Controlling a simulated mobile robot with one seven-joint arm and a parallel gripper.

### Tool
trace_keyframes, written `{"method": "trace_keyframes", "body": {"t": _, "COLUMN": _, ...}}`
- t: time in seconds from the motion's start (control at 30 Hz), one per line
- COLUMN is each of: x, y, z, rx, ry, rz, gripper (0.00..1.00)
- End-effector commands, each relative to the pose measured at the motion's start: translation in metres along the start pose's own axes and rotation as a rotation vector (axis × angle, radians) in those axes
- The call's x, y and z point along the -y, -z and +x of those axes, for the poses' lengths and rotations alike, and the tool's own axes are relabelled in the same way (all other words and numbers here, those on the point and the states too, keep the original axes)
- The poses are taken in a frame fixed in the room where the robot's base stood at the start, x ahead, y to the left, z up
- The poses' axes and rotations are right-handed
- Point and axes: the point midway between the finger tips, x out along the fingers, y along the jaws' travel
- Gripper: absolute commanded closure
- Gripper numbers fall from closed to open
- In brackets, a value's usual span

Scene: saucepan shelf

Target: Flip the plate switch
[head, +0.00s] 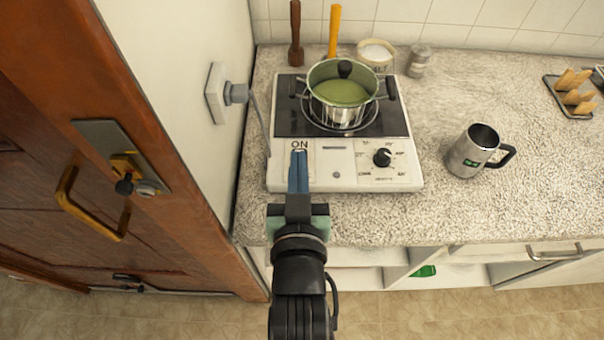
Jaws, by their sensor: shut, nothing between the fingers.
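A white hot plate (340,180) with a dark top stands on the speckled counter. Its front panel has a switch area (299,147) marked "ON" at the left and a black dial (382,157) at the right. My gripper (298,156) is shut and empty, its blue fingers pointing at the panel with the tips just below the "ON" mark. The fingers cover most of the switch, so its position is hidden. I cannot tell whether the tips touch it. A steel saucepan (330,113) with a lid sits on the plate.
A steel mug (474,152) stands right of the hot plate. A salt pot (376,54), a shaker (418,60) and a toast rack (570,98) are further back. A plugged wall socket (214,93) and a wooden door (95,130) are at left. The front right counter is clear.

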Motion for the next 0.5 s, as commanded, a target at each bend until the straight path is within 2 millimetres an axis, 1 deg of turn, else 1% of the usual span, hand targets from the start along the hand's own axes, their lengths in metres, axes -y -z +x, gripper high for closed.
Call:
{"method": "trace_keyframes", "body": {"t": 0.03, "x": 0.0, "y": -0.017, "z": -0.003, "rx": 0.024, "ry": 0.0, "rz": 0.002, "gripper": 1.0}}
{"method": "trace_keyframes", "body": {"t": 0.13, "x": 0.001, "y": -0.03, "z": -0.006, "rx": 0.046, "ry": 0.0, "rz": 0.003, "gripper": 1.0}}
{"method": "trace_keyframes", "body": {"t": 0.2, "x": 0.001, "y": -0.033, "z": -0.007, "rx": 0.051, "ry": 0.0, "rz": 0.003, "gripper": 1.0}}
{"method": "trace_keyframes", "body": {"t": 0.5, "x": 0.001, "y": -0.032, "z": -0.006, "rx": 0.05, "ry": 0.0, "rz": 0.003, "gripper": 1.0}}
